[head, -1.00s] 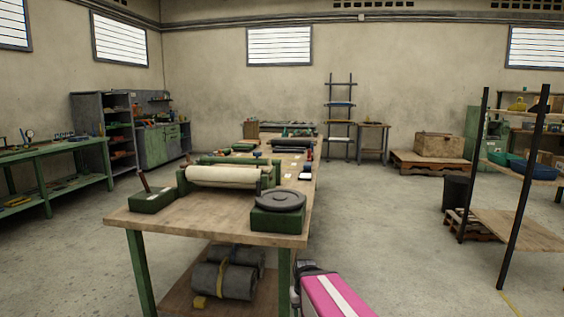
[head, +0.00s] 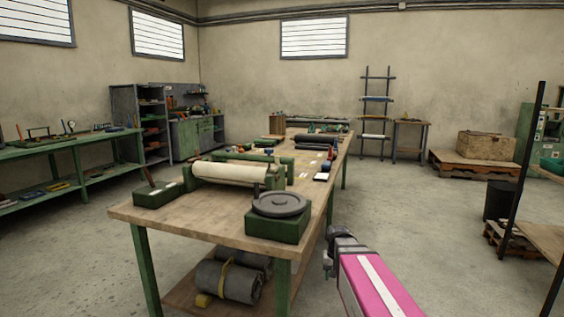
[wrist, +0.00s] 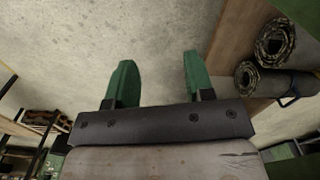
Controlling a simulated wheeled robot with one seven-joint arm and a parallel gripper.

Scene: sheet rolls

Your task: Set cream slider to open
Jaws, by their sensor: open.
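I cannot make out a cream slider for certain in either view. A cream roll (head: 230,172) lies in a green stand on the long wooden workbench (head: 190,223); whether a slider is on that stand is too small to tell. My gripper (head: 327,264) is low beside the bench's right side, at the end of my pink arm, empty and apart from the things on the bench. In the wrist view its two green fingers (wrist: 155,82) are spread, with bare floor beyond them.
A green box with a round dark disc (head: 279,205) stands at the bench's near right corner, and a green box with a lever (head: 158,192) at the left. Grey rolls (head: 228,281) lie on the lower shelf. The floor right of the bench is clear up to a shelf rack (head: 530,170).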

